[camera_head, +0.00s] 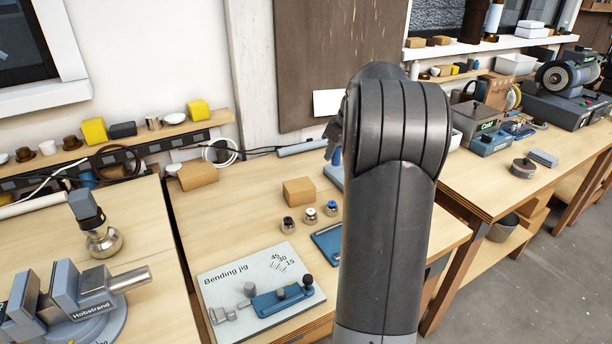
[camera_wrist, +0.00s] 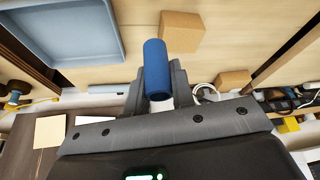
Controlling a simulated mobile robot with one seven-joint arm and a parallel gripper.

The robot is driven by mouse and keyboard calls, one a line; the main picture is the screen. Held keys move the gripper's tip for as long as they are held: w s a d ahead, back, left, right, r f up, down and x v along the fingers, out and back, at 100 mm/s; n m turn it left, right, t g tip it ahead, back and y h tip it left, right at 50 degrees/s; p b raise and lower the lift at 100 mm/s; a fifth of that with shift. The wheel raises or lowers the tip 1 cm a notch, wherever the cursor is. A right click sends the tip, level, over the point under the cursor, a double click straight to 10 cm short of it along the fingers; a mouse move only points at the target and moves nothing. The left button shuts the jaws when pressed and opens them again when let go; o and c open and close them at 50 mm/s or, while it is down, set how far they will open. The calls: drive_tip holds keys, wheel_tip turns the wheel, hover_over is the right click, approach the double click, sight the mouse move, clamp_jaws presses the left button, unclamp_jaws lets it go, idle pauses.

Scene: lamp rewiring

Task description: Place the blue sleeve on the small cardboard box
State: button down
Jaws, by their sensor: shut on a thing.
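My gripper (camera_wrist: 158,98) is shut on the blue sleeve (camera_wrist: 156,68), a plain blue cylinder standing out from between the fingers. In the head view my arm hides most of the gripper, and a bit of the blue sleeve (camera_head: 336,157) shows at the arm's left edge. A small cardboard box (camera_head: 299,191) sits on the middle bench, left of the arm. In the wrist view this box (camera_wrist: 181,32) appears just beyond the sleeve's free end, to its right; the sleeve looks apart from it. A second, wider cardboard box (camera_head: 197,175) stands farther back left.
A blue tray (camera_wrist: 66,58) lies beside the boxes, mostly behind my arm in the head view. Several small knobbed parts (camera_head: 309,214) stand in front of the small box. The bending jig (camera_head: 240,270) is at the front.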

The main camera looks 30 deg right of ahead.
drive_tip(key=w+a+f, duration=0.2)
drive_tip(key=w, duration=0.1)
drive_tip(key=w+a+f, duration=0.2)
drive_tip(key=w, duration=0.1)
drive_tip(key=w+a+f, duration=0.2)
drive_tip(key=w+f, duration=0.1)
drive_tip(key=shift+w+a, duration=0.3)
drive_tip(key=shift+w, duration=0.05)
drive_tip(key=shift+f, duration=1.95)
drive_tip(key=shift+f, duration=0.2)
drive_tip(key=c, duration=1.2)
unclamp_jaws()
drive_tip(key=shift+c, duration=0.2)
drive_tip(key=shift+r, duration=0.1)
